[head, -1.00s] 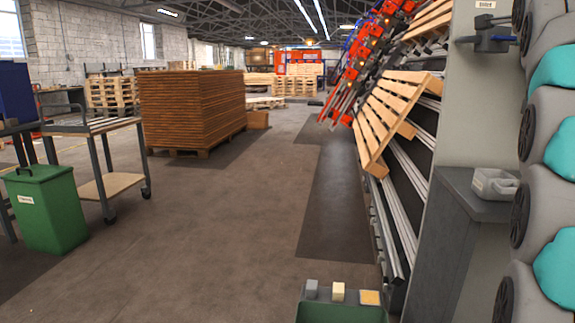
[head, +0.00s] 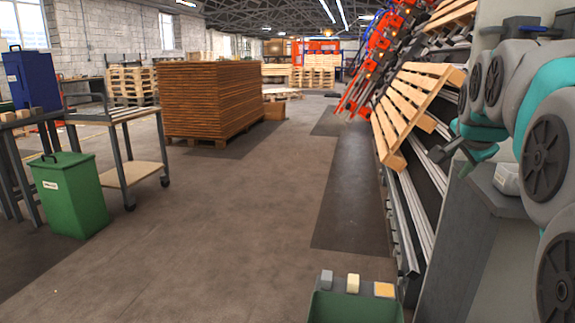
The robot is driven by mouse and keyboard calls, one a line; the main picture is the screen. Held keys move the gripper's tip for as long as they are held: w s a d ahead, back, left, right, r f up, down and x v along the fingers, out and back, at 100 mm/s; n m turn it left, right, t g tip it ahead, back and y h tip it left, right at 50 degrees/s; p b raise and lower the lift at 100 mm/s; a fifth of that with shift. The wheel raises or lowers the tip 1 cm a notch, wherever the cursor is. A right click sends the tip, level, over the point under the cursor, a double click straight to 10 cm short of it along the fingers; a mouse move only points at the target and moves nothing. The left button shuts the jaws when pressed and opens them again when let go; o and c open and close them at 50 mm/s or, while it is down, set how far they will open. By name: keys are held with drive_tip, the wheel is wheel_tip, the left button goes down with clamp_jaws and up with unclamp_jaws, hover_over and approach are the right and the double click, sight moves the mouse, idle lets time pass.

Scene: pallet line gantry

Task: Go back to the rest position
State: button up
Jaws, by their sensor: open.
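My gripper (head: 452,152) shows at the right, in front of the leaning pallet rack and above the grey cabinet (head: 484,194). Its dark fingers are apart and point left, and I see nothing between them. My arm's grey and teal links fill the right edge and hide part of the wall and cabinet top. A small pale container (head: 507,179) sits on the cabinet top below and right of the gripper, partly covered by my arm.
A wooden pallet (head: 410,110) leans on the sloped rack at right. A green container (head: 352,306) with small blocks along its edge is at the bottom. A green bin (head: 70,197) and a trolley (head: 135,172) stand left, near a board stack (head: 207,100). The middle floor is clear.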

drive_tip(key=s+a+f+n+g+y, duration=0.2)
drive_tip(key=s+a+f+n+g, duration=0.15)
drive_tip(key=s+a+f, duration=0.55)
drive_tip(key=s+a+f+n+g+y, duration=0.1)
drive_tip(key=s+a+f+n+g, duration=0.1)
drive_tip(key=s+a+f+n, duration=0.55)
drive_tip(key=s+a+f+n+g, duration=0.1)
drive_tip(key=s+f+n+g, duration=0.1)
drive_tip(key=s+f, duration=0.5)
drive_tip(key=s+a+f+n+g, duration=0.2)
drive_tip(key=s+f, duration=0.5)
drive_tip(key=s, duration=0.5)
drive_tip(key=shift+s+a+f+g+y, duration=0.25)
drive_tip(key=shift+s+g+y, duration=0.15)
drive_tip(key=shift+g, duration=0.25)
drive_tip(key=shift+d, duration=0.1)
